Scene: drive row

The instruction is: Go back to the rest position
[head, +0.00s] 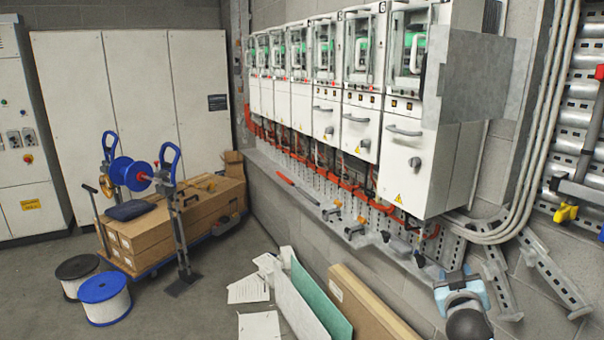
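My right gripper (457,279) shows at the lower right, a small grey and light-blue shape with a dark round wrist below it. It is in front of the block wall, below the ledge and the nearest drive cabinet (407,160). I see nothing clearly held in it, but its fingers are too small to tell whether they are open or shut. My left gripper is not in view. The row of white drive cabinets (328,118), with clear covers and grey handles, hangs on the wall from the middle to the right.
A narrow ledge (310,205) with several small tools runs below the cabinets. Tall boards (375,309) and papers (250,289) are at the bottom middle. A cart with cardboard boxes (150,232) and two cable spools (105,299) stand left.

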